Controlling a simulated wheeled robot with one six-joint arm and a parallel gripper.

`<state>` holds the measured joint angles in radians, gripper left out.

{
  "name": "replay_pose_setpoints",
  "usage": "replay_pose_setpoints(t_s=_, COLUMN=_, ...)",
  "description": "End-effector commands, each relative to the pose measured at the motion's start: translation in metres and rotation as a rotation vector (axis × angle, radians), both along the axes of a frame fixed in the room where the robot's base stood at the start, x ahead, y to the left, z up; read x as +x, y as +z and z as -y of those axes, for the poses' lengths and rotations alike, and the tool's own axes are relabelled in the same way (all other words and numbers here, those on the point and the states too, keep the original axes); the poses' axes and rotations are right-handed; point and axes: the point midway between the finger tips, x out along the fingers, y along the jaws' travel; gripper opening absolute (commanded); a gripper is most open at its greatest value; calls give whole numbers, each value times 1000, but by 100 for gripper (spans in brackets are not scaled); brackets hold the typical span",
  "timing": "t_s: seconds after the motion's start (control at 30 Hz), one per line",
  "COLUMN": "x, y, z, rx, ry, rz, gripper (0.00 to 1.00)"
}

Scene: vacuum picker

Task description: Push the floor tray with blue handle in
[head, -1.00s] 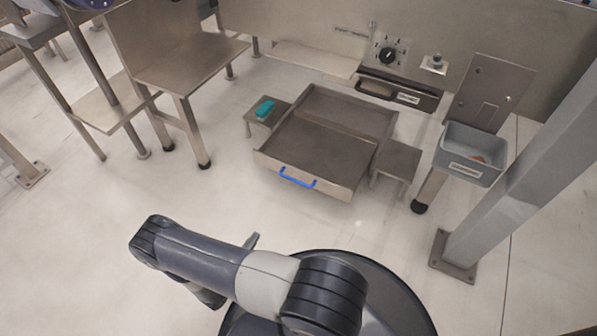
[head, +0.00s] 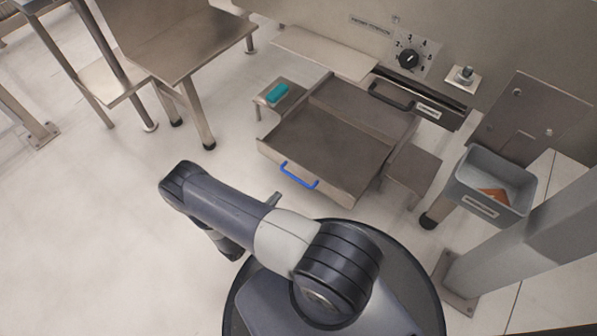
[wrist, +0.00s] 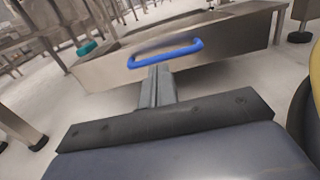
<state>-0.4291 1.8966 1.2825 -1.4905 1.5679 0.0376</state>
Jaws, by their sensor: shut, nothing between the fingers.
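The floor tray (head: 325,140) is a shallow metal drawer standing out from the machine at floor level. Its blue handle (head: 299,175) is on the front face, towards me. In the wrist view the tray front (wrist: 235,45) fills the upper part, with the blue handle (wrist: 165,52) across the middle. My gripper (wrist: 155,75) is shut and empty, its tips just below the handle in that picture. I cannot tell whether the tips touch the tray front. In the head view the gripper is mostly hidden behind my arm.
A low stand with a teal object (head: 277,93) is left of the tray, and another low stand (head: 412,168) is at its right. A grey bin (head: 495,185) and a metal post (head: 520,225) stand further right. Open floor (head: 90,220) lies at left.

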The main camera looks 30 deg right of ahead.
Motion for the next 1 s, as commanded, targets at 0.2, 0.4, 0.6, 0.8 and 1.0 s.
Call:
replay_pose_setpoints(t_s=0.2, x=10, y=-2, z=34, rx=0, ry=-7, rz=-1, gripper=0)
replay_pose_setpoints(t_s=0.4, x=22, y=-2, z=64, rx=0, ry=-6, rz=1, gripper=0)
replay_pose_setpoints(t_s=0.6, x=32, y=-2, z=92, rx=0, ry=-5, rz=1, gripper=0)
replay_pose_setpoints(t_s=0.8, x=39, y=-1, z=110, rx=0, ry=-2, rz=0, gripper=0)
replay_pose_setpoints(t_s=1.0, x=41, y=0, z=116, rx=0, ry=0, rz=-1, gripper=0)
